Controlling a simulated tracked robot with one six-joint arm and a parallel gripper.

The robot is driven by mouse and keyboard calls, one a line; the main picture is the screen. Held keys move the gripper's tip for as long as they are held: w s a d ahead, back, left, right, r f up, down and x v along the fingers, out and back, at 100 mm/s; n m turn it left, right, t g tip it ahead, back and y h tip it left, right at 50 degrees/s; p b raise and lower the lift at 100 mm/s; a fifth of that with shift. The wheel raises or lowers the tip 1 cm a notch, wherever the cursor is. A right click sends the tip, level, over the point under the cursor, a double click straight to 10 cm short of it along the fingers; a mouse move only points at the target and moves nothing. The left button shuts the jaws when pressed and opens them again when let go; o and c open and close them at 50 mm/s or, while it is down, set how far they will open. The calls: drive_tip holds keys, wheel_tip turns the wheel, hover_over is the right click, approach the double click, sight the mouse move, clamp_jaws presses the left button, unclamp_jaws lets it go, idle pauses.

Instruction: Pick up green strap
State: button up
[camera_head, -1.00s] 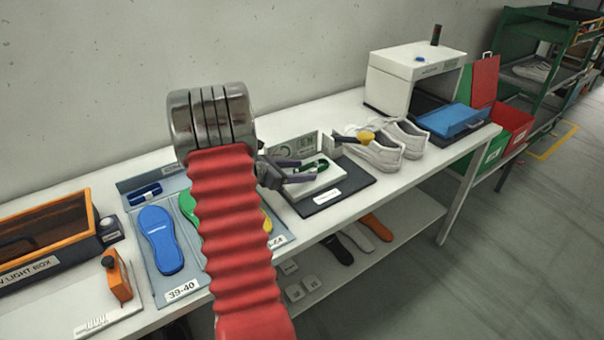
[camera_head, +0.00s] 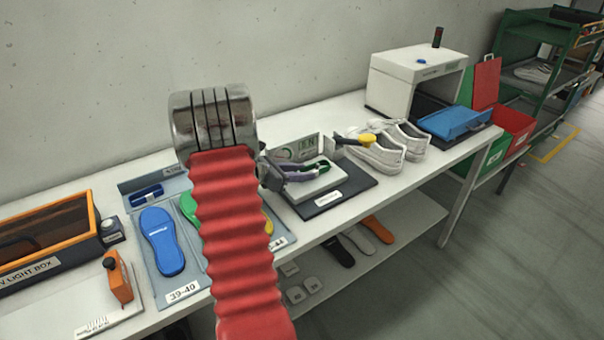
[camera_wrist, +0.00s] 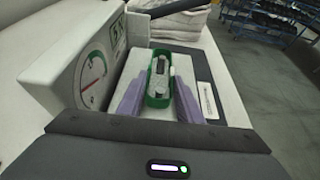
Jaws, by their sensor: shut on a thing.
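The green strap (camera_head: 321,166) is a dark green loop on the white block of a small test stand (camera_head: 352,186) on the table. In the wrist view, the green strap (camera_wrist: 158,98) lies lengthwise between my two purple fingers, with a grey piece inside the loop. My gripper (camera_head: 312,171) reaches in from the left, low over the block, and is shut on the strap. In the wrist view, my gripper (camera_wrist: 162,88) has one finger on each side of the strap. I cannot tell whether the strap is clear of the block.
The stand's upright panel with a dial (camera_wrist: 92,75) rises close on the left in the wrist view. A yellow-tipped part (camera_head: 367,139) and white shoes (camera_head: 385,155) are to the right. Insoles in a grey tray (camera_head: 140,219) lie left. The wall is behind.

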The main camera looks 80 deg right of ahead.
wheel_tip(320, 180, up, 18)
idle(0.5)
drive_tip(key=shift+f, duration=0.1)
idle(0.4)
